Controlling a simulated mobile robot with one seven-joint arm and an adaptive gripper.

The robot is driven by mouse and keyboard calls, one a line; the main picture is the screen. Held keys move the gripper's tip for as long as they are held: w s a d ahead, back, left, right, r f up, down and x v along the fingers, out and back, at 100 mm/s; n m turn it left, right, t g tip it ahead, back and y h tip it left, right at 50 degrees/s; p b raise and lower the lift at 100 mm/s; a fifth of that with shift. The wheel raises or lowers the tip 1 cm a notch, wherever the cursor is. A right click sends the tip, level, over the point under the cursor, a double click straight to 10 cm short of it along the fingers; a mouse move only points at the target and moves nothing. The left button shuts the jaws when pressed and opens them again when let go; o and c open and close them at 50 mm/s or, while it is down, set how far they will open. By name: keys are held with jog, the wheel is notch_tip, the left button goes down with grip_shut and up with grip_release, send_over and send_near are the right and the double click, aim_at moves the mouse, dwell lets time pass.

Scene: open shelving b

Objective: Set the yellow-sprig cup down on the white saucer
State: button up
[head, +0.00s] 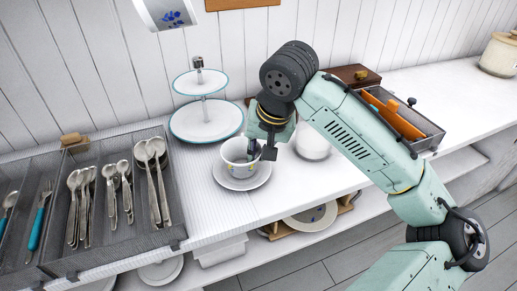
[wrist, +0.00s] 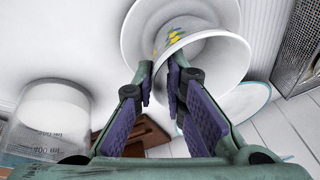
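The white cup with a yellow sprig (wrist: 174,42) appears in the wrist view with its rim toward me. In the head view the cup (head: 236,152) is upright over the middle of the white saucer (head: 250,184) and appears to rest on it. The saucer also shows behind the cup in the wrist view (wrist: 133,35). My gripper (head: 262,150) is at the cup's right side, pointing down. In the wrist view the fingers (wrist: 160,78) straddle the cup's near wall, one outside and one over the opening, with a visible gap between them. The exact contact is hidden.
A two-tier stand (head: 205,121) is close behind the saucer. A white jar (head: 313,141) stands to the right, behind my arm. A mesh cutlery tray (head: 95,195) is at left, and a grey box with orange-handled things (head: 400,122) is at right. The counter's front edge is near.

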jog(key=o, duration=0.4)
jog(key=shift+c, duration=0.2)
jog(key=shift+r, duration=0.6)
jog(key=v, duration=1.1)
jog(key=shift+s+r, duration=0.25)
jog(key=shift+d, duration=0.1)
